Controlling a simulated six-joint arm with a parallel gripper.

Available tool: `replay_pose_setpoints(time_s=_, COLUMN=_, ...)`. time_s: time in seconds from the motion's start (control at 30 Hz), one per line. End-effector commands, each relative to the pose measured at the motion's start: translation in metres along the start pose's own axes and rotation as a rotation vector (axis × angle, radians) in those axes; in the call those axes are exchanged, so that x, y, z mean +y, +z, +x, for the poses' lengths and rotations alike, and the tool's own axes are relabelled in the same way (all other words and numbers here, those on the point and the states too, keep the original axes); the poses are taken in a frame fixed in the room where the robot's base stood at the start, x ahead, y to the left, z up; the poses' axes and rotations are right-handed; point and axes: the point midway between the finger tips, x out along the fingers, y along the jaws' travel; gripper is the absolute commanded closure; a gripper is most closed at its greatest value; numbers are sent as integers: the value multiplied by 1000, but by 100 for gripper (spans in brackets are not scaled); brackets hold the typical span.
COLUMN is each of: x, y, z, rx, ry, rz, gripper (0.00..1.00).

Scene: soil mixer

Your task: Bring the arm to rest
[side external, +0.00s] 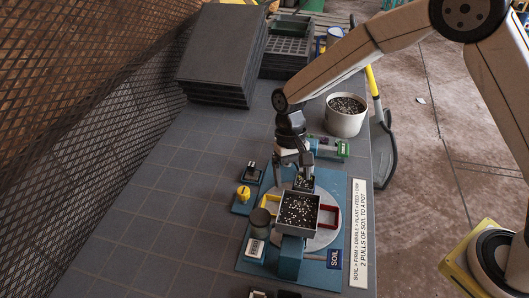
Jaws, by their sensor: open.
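My gripper (294,165) points down over the back part of the soil station, just behind a square grey container of dark speckled soil (299,209). Its jaws are open, and I see nothing held in them. The fingertips are small here, and I cannot tell whether they touch the dark part below them. The square container sits above a round grey disc (325,232) on a blue base plate (320,268). A red handle-like part (328,217) is on its right and a yellow one (268,201) on its left.
A white pot of soil (345,118) and a green-ended device (328,148) stand behind and right. Stacked dark trays (221,52) fill the back left. A yellow knob (243,193) stands left. The left tabletop (150,215) is clear; a mesh wall (75,110) borders it.

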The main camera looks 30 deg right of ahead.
Motion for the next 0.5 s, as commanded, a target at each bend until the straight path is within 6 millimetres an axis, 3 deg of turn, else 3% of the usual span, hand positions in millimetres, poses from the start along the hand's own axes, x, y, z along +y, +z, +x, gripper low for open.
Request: replay_pose_setpoints(time_s=0.5, x=101, y=43, z=-38, rx=289, ry=-9, rz=-95, gripper=10)
